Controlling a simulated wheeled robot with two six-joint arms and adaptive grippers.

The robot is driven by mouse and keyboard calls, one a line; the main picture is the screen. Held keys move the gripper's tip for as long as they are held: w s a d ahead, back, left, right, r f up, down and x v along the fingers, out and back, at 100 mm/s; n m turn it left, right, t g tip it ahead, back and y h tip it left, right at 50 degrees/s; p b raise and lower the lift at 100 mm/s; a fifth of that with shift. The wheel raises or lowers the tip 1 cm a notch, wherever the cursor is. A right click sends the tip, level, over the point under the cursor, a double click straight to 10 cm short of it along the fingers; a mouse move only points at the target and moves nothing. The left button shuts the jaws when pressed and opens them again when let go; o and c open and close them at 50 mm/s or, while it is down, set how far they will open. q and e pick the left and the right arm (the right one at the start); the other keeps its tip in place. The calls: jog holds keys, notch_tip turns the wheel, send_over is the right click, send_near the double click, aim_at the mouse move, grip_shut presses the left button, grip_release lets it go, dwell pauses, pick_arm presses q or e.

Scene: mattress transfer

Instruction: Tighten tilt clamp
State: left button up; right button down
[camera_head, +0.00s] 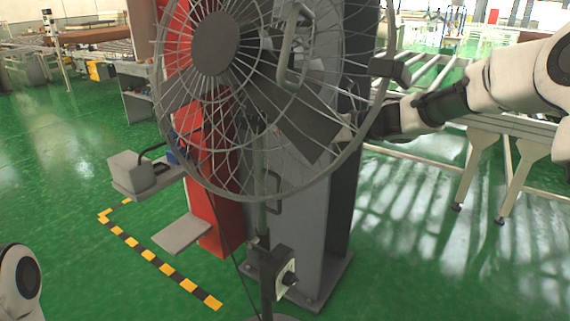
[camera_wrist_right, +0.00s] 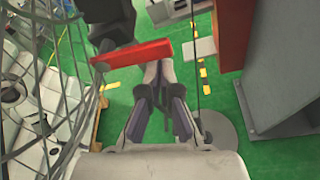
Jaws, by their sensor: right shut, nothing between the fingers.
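A large wire-caged fan (camera_head: 214,43) stands on a pole in the middle of the head view. In the right wrist view its cage (camera_wrist_right: 72,125) fills the left side. A red bar (camera_wrist_right: 132,54), which looks like the tilt clamp's lever, lies crosswise beside a dark block (camera_wrist_right: 108,20); I cannot make it out in the head view. My right gripper (camera_wrist_right: 157,72) is shut and empty, its tips close to the bar's right part; I cannot tell if they touch. In the head view it is partly behind the cage edge (camera_head: 345,128). My left gripper is out of view.
A grey and red machine column (camera_head: 330,220) stands close behind the fan. A box on the fan pole (camera_head: 272,268) sits low. A roller conveyor (camera_head: 440,160) is at the right. Green floor (camera_head: 90,270) is open at the left, with yellow-black tape (camera_head: 150,255).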

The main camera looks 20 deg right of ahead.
jog(key=shift+w+d+r, duration=0.15)
jog(key=shift+r, duration=0.45)
